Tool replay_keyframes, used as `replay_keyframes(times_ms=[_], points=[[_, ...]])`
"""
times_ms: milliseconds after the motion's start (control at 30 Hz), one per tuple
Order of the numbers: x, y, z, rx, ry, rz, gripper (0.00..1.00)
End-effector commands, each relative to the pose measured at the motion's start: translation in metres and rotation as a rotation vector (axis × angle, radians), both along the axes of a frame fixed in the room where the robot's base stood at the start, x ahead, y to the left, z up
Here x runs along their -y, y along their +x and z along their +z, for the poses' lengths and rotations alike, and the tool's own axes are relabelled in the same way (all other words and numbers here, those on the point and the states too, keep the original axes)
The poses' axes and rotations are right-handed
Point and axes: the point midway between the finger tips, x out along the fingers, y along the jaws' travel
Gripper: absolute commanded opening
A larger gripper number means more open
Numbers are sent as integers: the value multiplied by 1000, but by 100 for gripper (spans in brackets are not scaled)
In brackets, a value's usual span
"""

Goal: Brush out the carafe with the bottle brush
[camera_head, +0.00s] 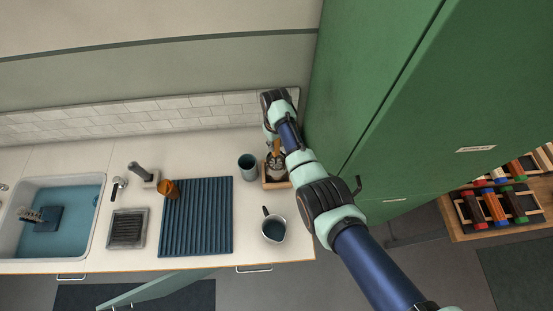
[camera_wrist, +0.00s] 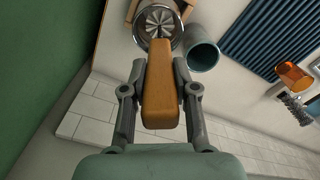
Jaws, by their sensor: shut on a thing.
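My gripper (camera_wrist: 160,105) is shut on an orange-brown handle (camera_wrist: 160,75), apparently the bottle brush's. The handle (camera_head: 276,146) also shows in the head view, at the counter's right end. Directly beyond it is a round, shiny-rimmed vessel (camera_wrist: 158,18) with a pale radial pattern inside, perhaps bristles. In the head view this glassy vessel (camera_head: 277,165), perhaps the carafe, stands in a wooden tray (camera_head: 275,184). The handle hides part of its mouth, so I cannot tell how deep anything reaches inside.
A blue-grey cup (camera_head: 248,168) stands close left of the tray. A metal pitcher (camera_head: 273,230) stands near the counter's front edge. A ribbed blue mat (camera_head: 205,215), an amber cup (camera_head: 168,189) and a sink (camera_head: 80,235) lie left. A green cabinet (camera_head: 375,100) closes off the right.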

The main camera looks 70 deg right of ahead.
Motion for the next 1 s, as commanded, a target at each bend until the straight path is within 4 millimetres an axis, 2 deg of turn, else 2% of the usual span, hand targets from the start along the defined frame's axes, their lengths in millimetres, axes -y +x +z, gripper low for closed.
replay_keyframes(times_ms=[1000], points=[[3, -11, 0, 0, 0, 1, 0]])
